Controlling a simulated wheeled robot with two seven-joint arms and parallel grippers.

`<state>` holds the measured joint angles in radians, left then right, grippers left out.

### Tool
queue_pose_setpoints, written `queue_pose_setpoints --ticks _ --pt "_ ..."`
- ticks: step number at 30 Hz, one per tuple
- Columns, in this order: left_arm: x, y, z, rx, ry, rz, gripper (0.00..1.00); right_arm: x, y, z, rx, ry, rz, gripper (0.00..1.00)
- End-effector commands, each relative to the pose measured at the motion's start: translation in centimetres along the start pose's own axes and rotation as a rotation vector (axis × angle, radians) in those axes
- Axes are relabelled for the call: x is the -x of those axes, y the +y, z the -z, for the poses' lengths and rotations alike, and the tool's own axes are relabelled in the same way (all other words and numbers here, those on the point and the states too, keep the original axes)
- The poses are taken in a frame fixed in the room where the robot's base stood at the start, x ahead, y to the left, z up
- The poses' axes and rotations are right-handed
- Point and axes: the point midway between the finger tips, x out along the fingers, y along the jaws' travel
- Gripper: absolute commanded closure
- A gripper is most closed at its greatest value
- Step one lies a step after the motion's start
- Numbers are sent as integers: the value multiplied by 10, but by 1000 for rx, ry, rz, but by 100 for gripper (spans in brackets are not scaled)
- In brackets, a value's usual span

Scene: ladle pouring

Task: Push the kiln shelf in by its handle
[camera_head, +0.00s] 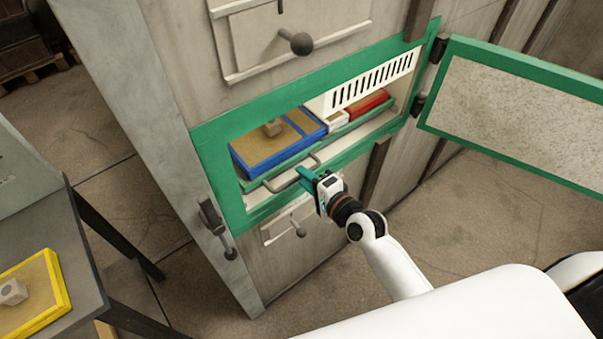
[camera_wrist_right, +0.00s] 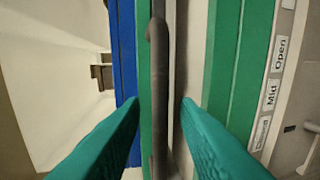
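The kiln shelf (camera_head: 262,183) has a green front edge and sits inside the green-framed kiln opening. Its grey bar handle (camera_head: 284,186) sticks out at the front, and it runs upright through the right wrist view (camera_wrist_right: 159,95). My right gripper (camera_head: 306,174) is at the right part of the handle. In the right wrist view its two teal fingers (camera_wrist_right: 161,104) are open, one on each side of the handle, with gaps visible. My left gripper is out of view.
A blue tray (camera_head: 262,162), a small white block and a red tray (camera_head: 368,104) sit inside the opening. The green-edged kiln door (camera_head: 520,115) stands open at right. A table (camera_head: 62,225) with a yellow tray (camera_head: 62,290) is at left.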

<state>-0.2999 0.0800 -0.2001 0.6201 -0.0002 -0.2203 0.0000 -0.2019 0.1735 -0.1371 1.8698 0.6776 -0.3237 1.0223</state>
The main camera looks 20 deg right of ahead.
Motion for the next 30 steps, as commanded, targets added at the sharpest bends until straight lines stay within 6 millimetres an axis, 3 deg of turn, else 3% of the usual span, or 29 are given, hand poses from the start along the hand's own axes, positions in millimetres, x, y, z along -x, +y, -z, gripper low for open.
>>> queue_pose_setpoints --ticks 6,14,20,27,30 --pt "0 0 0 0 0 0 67 -18 0 0 2 0 0 72" --pt "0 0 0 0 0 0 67 -19 0 0 2 0 1 72" --pt "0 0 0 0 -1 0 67 -18 0 0 2 0 1 100" --pt "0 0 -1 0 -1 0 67 -19 0 0 2 0 1 100" --pt "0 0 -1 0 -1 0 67 -30 2 0 0 -2 -1 100"
